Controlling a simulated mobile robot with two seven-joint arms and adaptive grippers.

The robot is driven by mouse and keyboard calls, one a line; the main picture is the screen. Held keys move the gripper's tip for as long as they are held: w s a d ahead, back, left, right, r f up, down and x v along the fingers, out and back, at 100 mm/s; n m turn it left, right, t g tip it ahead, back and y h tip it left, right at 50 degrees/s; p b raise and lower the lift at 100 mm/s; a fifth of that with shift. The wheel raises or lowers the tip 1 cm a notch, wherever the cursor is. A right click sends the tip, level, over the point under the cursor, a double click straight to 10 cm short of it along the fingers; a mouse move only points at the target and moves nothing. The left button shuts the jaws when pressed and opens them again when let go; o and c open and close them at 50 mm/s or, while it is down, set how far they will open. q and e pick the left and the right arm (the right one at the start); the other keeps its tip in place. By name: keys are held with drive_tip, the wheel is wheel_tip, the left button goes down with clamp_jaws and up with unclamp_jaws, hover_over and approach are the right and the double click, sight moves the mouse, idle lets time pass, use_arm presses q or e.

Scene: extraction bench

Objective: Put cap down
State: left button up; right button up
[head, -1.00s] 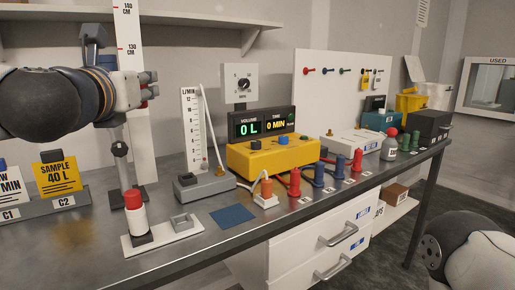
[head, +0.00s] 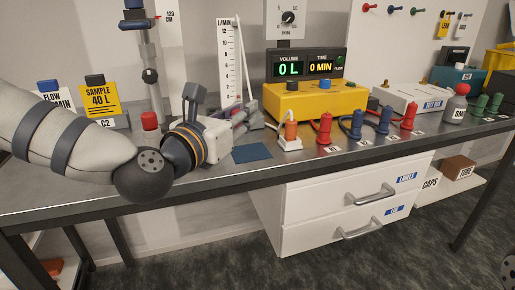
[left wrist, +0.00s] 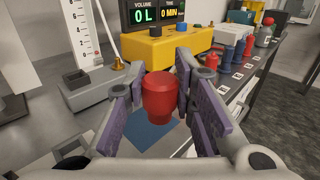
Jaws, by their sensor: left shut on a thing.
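My left gripper (head: 244,120) is over the bench, left of the yellow pump box, with its fingers pointing right and away. In the left wrist view, it (left wrist: 160,95) is shut on a red cap (left wrist: 160,97), held between the two purple-padded fingers. The cap looks upright and is above the bench. A flat blue square mat (head: 252,153) lies on the bench just below and right of the gripper. In the left wrist view the mat (left wrist: 150,130) shows beneath and behind the cap. The gripper hides the cap in the head view.
The yellow box (head: 317,100) stands behind the mat. A flowmeter (head: 231,62) stands behind the gripper. Another red top (head: 149,121) shows behind my left arm.

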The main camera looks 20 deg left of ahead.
use_arm(q)
drive_tip(key=b, duration=0.1)
hover_over(253, 159)
drive_tip(key=f, duration=0.5)
drive_tip(key=shift+s+f, duration=0.15)
drive_tip(key=shift+s, duration=0.05)
drive_tip(key=f, duration=0.3)
drive_tip(key=shift+w+d+f+b, duration=0.1)
drive_tip(key=shift+w+f+b, duration=0.2)
drive_tip(key=shift+f, duration=0.1)
drive_tip(key=shift+r, duration=0.15)
use_arm(e)
drive_tip(key=shift+s+d+f+g, duration=0.1)
drive_tip(key=shift+s+f+g, duration=0.3)
drive_tip(key=shift+s+f, duration=0.7)
use_arm(q)
drive_tip(key=shift+f, duration=0.25)
drive_tip(key=o, duration=0.8)
drive_tip(key=shift+r, duration=0.1)
use_arm(e)
drive_tip(key=shift+f, duration=0.15)
use_arm(q)
drive_tip(key=shift+r, duration=0.1)
